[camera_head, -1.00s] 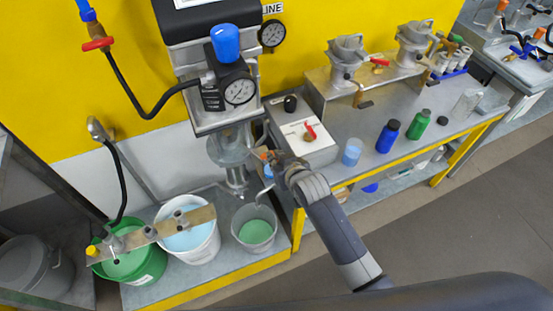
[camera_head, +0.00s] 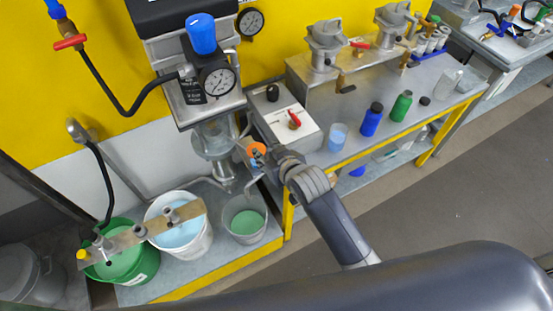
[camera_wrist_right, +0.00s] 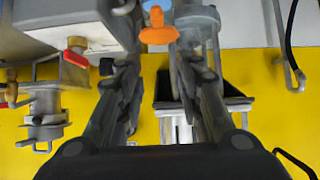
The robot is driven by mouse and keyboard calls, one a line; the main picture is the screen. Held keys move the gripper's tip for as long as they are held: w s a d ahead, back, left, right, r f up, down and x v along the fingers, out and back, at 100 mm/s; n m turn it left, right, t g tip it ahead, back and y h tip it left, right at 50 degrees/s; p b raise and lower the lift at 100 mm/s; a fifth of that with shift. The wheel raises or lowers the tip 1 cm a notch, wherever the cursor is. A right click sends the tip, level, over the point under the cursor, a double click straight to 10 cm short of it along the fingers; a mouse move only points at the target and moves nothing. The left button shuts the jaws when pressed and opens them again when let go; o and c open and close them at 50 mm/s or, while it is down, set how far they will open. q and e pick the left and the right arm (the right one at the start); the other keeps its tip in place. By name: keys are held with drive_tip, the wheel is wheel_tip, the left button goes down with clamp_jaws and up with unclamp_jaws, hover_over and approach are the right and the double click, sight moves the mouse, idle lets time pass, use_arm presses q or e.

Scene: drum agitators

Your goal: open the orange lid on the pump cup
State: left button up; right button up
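The orange lid (camera_head: 256,149) shows in the head view just beside the tip of my right gripper (camera_head: 266,162), at the right side of the clear pump cup (camera_head: 211,138) below the pump. In the right wrist view the orange lid (camera_wrist_right: 158,34) is at the top centre, in line with the gap between the fingers. There my right gripper (camera_wrist_right: 155,62) has its two fingers spread apart, with nothing held between them. Whether a finger touches the lid I cannot tell. My left gripper is not in view.
Right of the cup is a control box with a red handle (camera_head: 294,120), close to my right gripper.

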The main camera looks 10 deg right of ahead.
drive_tip(key=v, duration=0.7)
idle(0.4)
